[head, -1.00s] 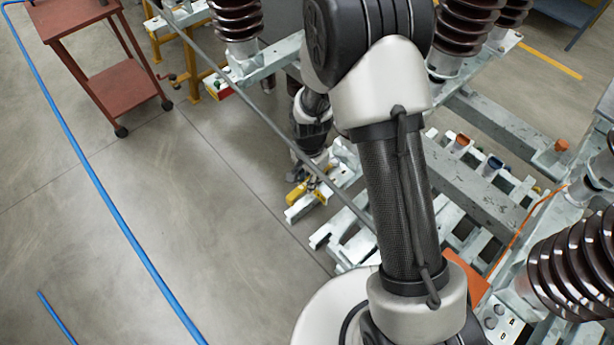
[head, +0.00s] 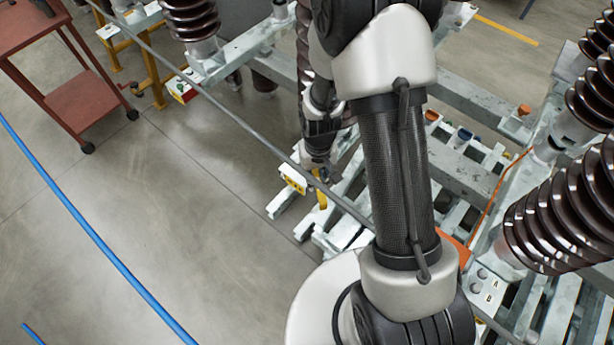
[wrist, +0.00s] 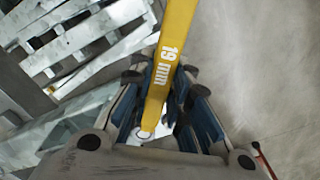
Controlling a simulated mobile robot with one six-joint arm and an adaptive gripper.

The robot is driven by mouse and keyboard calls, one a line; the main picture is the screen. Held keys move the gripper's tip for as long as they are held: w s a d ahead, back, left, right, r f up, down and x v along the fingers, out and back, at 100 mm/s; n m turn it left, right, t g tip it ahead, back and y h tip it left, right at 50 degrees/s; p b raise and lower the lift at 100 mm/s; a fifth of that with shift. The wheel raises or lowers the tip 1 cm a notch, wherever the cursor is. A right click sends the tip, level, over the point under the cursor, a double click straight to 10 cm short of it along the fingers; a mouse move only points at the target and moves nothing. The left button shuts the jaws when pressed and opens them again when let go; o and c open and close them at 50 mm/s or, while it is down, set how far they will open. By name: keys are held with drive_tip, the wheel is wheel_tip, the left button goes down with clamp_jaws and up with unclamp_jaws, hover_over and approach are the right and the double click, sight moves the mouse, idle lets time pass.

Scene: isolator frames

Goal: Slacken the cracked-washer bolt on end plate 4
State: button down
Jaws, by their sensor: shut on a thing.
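My gripper (wrist: 165,98) is shut on a yellow spanner (wrist: 178,40) marked "19 mm", which runs up out of the wrist view. In the head view my gripper (head: 318,160) is beside the ends of the galvanised beams, and the spanner (head: 322,196) points down from it. A yellow label (head: 293,180) sits on a beam end just left of the spanner; its text is too small to read. I cannot make out the cracked-washer bolt, or which plate is number 4. The spanner's far end is out of the wrist view, and I cannot tell whether it touches anything.
A grey rod (head: 240,122) crosses diagonally in front of the frames. Brown ribbed insulators (head: 560,215) stand at the right. A red trolley (head: 90,105) stands at the left, and a blue line (head: 75,225) crosses the floor.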

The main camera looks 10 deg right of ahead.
drive_tip(key=shift+d+n, duration=0.7)
drive_tip(key=shift+d, duration=0.05)
wheel_tip(320, 180, up, 2)
drive_tip(key=shift+r+p, duration=0.15)
drive_tip(key=shift+p, duration=0.7)
